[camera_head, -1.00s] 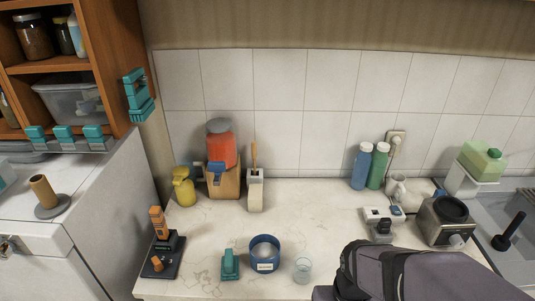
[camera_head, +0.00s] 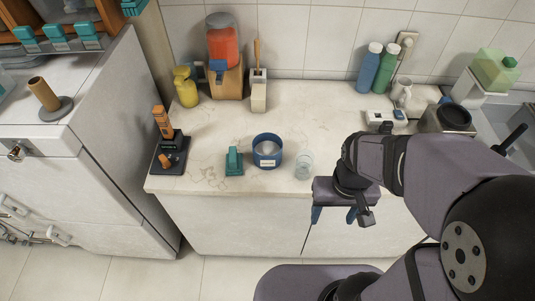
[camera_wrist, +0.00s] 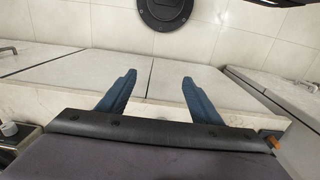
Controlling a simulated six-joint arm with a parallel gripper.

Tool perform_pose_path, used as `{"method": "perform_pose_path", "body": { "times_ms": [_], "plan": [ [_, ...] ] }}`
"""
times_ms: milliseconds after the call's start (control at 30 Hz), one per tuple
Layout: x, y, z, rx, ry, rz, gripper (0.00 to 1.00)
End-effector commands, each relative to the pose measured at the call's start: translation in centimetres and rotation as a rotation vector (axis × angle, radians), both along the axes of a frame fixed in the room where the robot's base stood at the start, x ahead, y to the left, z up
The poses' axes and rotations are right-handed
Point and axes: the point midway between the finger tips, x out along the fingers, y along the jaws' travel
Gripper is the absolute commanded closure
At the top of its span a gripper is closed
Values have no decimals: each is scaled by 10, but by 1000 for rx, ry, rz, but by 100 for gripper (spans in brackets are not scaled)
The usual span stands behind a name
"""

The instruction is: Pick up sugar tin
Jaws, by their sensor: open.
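The sugar tin appears to be the round blue tin (camera_head: 267,161) with a white label on its front, standing open-topped near the front edge of the counter in the head view. Pale contents show inside it; the label is too small to read. My gripper (camera_head: 334,215) is to the right of the tin and nearer the camera, pointing down in front of the counter. Its two blue fingers are apart with nothing between them. The wrist view shows both open fingers (camera_wrist: 158,80) against cabinet fronts and floor tiles; the tin is not in that view.
A clear glass (camera_head: 304,165) stands just right of the tin, and a teal object (camera_head: 234,162) stands just left. A black stand with an orange tool (camera_head: 166,140) is further left. The counter (camera_head: 215,125) behind the tin is mostly clear.

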Motion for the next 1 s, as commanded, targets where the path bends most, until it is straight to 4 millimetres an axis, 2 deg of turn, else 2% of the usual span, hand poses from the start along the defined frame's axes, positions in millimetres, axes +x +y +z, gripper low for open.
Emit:
{"method": "perform_pose_path", "body": {
  "times_ms": [333,367,467,500,800,1000],
  "plan": [
    [0,0,0,0,0,0,41],
    [0,0,0,0,0,0,39],
    [0,0,0,0,0,0,15],
    [0,0,0,0,0,0,13],
    [0,0,-2,-5,4,10,13],
    [-4,-10,-24,-88,57,178,13]
  ]
}}
